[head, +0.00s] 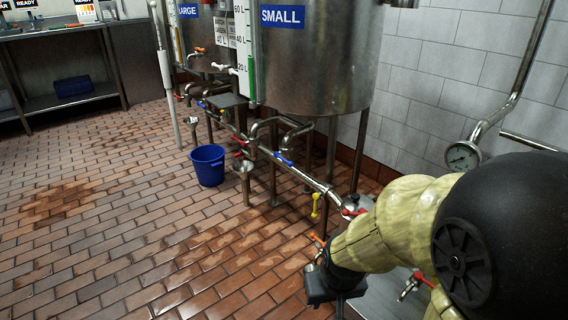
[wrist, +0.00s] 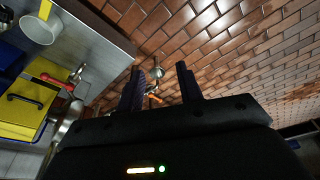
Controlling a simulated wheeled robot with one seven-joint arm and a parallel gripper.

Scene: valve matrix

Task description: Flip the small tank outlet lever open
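The small tank (head: 315,65) is a steel cylinder with a blue SMALL sign in the head view. Pipes below it carry a blue lever (head: 283,160), a yellow lever (head: 315,204) and a red lever (head: 353,211). An orange lever (head: 317,240) shows just beyond my gripper. I cannot tell which lever is the small tank's outlet. My gripper (wrist: 161,78) is open, its two dark fingers apart with nothing held. In the wrist view a small orange lever (wrist: 152,94) and a round metal fitting (wrist: 157,72) show between and beyond the fingers.
A blue bucket (head: 207,166) stands on the tiled floor left of the pipes. The large tank (head: 205,50) is behind. A steel surface (wrist: 95,45) with a white container (wrist: 41,28) is at left in the wrist view. The floor at left is clear.

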